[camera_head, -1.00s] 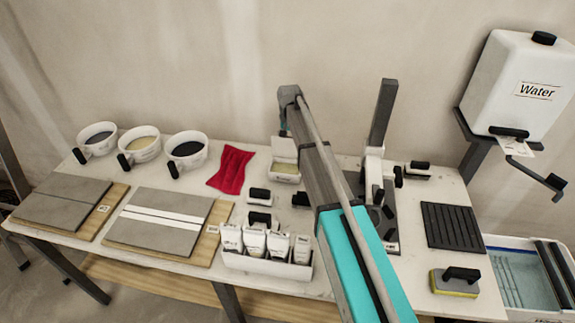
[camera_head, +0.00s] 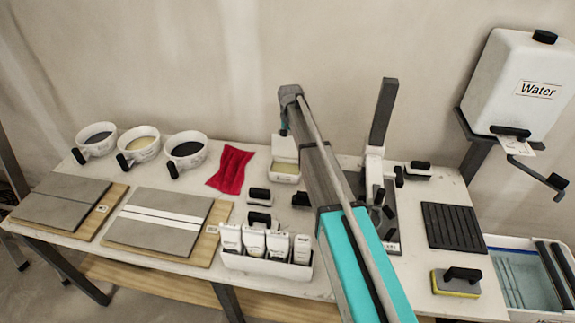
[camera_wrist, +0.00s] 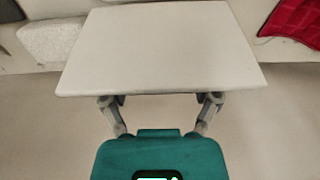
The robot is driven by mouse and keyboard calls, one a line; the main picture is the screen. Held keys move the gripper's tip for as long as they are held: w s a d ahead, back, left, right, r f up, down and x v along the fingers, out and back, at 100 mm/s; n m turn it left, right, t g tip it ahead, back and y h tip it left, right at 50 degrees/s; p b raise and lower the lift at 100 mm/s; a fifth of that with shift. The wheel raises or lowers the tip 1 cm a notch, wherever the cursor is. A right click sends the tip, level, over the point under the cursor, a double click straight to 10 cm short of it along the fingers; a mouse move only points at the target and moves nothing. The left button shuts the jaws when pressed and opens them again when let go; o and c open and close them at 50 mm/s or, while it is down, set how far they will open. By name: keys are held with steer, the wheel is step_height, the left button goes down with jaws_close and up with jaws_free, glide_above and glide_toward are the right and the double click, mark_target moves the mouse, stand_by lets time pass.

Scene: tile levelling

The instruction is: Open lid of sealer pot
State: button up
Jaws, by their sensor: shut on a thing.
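My gripper (camera_wrist: 160,99) shows in the wrist view, with one finger at each side of the near edge of a flat, pale rectangular lid (camera_wrist: 160,45). It is shut on this lid, which fills the middle of the view. In the head view the white lid (camera_head: 285,146) shows below the turquoise end of my arm. The white sealer pot (camera_head: 285,169) with a yellowish front or content is right below it. I cannot tell how far the lid is from the pot. My arm hides part of this area.
A red cloth (camera_head: 231,169) lies left of the pot. Several white cups stand at the back left, behind the tile boards (camera_head: 160,222). A white rack of bottles (camera_head: 266,262) is at the front. A grey stand (camera_head: 382,115) rises to the right.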

steer(key=o, duration=0.6)
steer(key=shift+r+p, duration=4.55)
steer(key=shift+s+d+f, duration=0.1)
steer(key=s+d, duration=0.4)
steer(key=s, duration=0.7)
steer(key=s+d+n, duration=0.1)
steer(key=s+d, duration=0.4)
steer(key=s, duration=0.7)
steer(key=s+d+n, duration=0.1)
steer(key=s+d, duration=0.4)
steer(key=s, duration=0.6)
steer(key=shift+s+d, duration=0.15)
steer(key=shift+d, duration=0.1)
